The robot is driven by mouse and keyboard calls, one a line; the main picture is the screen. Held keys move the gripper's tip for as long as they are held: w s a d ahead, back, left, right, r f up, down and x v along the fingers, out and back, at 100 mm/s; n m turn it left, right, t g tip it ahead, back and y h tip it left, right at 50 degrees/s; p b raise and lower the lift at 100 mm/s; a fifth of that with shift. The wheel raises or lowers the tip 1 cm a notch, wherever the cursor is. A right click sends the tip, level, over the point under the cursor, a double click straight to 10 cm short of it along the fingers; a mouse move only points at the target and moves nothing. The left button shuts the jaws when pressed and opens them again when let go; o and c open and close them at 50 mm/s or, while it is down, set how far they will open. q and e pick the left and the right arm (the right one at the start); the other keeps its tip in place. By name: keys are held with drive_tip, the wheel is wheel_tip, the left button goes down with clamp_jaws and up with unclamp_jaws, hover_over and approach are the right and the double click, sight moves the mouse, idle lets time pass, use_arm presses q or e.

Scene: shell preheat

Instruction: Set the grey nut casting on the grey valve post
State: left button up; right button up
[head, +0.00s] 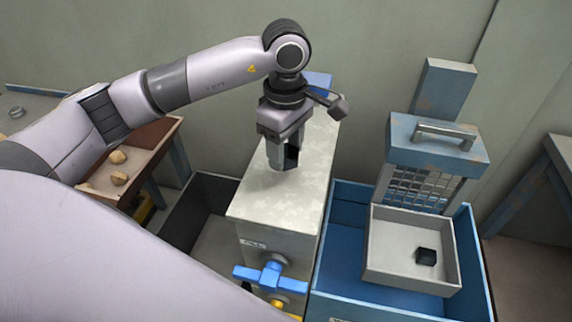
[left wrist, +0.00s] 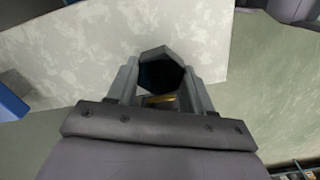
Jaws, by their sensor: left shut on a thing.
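My left gripper (head: 283,160) points down over the light grey block with a blue valve handle on its front, which I take for the grey valve post (head: 270,205). It is shut on the grey nut casting (head: 292,156), a hexagonal piece with a dark middle, partly hidden by the fingers. In the left wrist view the nut casting (left wrist: 151,53) sits between the two fingertips, with the pale speckled block top beyond it. A small gold-coloured strip shows behind it. I cannot tell whether the nut touches the block top. My right gripper is out of view.
A blue crate (head: 335,270) at right holds a grey tray (head: 385,270) with a dark block (head: 426,256), below a blue frame with mesh (head: 437,135). A dark bin (head: 205,195) stands left of the block. A brown tray (head: 155,150) with tan lumps is further left. The blue handle (head: 270,275) protrudes in front.

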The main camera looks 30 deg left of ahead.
sight(286, 181)
use_arm(q)
wheel_tip(286, 181, down, 5)
drive_tip(key=shift+f, duration=0.15)
idle(0.3)
drive_tip(key=shift+f, duration=0.2)
drive_tip(key=o, duration=1.1)
drive_tip(key=shift+r, duration=0.25)
wheel_tip(286, 181, up, 12)
drive_tip(key=shift+b, duration=0.55)
